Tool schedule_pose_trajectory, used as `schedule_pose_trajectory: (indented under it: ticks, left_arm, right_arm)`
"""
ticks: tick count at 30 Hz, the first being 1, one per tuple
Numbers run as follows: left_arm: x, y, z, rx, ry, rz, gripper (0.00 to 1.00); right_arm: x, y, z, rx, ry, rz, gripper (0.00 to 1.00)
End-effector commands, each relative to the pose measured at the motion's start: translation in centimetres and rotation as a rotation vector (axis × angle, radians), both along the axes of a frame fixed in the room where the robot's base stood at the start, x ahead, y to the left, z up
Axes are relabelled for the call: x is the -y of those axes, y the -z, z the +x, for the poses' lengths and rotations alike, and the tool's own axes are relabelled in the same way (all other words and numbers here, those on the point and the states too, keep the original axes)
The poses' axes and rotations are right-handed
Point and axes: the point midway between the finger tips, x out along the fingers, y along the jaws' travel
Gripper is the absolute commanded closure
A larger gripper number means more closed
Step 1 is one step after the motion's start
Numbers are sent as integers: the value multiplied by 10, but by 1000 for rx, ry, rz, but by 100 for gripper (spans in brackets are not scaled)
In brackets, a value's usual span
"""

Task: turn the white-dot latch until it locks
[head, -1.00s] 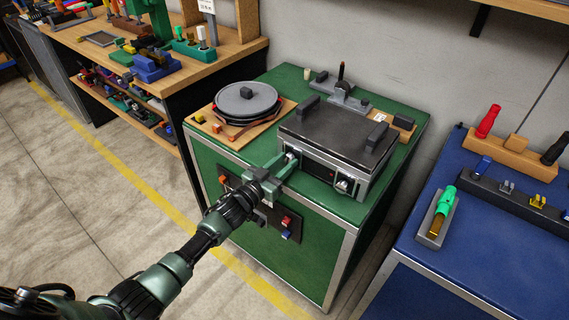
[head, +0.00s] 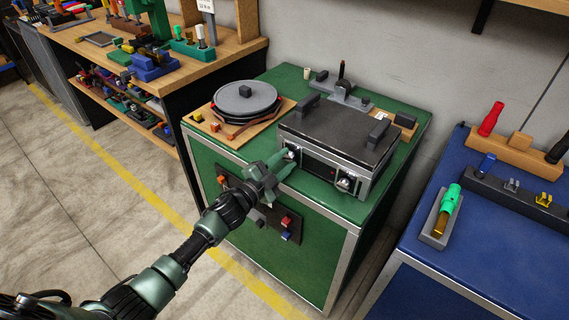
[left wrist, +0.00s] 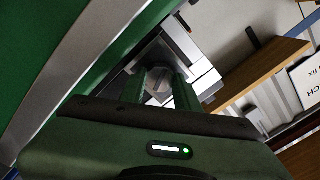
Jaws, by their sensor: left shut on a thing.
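A dark grey box feeder (head: 335,135) with a flat black lid sits on the green cabinet. A small round silver latch (head: 291,154) is at the left end of its front face, mostly hidden by my left gripper (head: 278,165). In the left wrist view, the fingers of my left gripper (left wrist: 158,95) are shut on the round grey latch knob (left wrist: 159,80). A second silver latch (head: 345,184) is at the right end of the front, untouched. I cannot make out a white dot on either latch. My right gripper is not in view.
A round grey lidded pot (head: 246,98) stands on a wooden board to the left on the green cabinet (head: 400,165). A grey fixture with an upright lever (head: 341,72) stands behind the feeder. A blue table (head: 480,240) with tools is at right.

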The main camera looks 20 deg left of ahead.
Motion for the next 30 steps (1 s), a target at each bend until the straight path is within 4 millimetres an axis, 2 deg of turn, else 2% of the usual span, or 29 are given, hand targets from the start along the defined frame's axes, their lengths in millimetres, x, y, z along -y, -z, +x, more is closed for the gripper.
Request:
schedule_pose_trajectory:
  ticks: [13, 30]
  left_arm:
    - [0, 2, 0, 108, 1, 300, 100]
    - [0, 1, 0, 140, 1, 392, 100]
  right_arm:
    - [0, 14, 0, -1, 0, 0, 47]
    - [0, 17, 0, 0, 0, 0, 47]
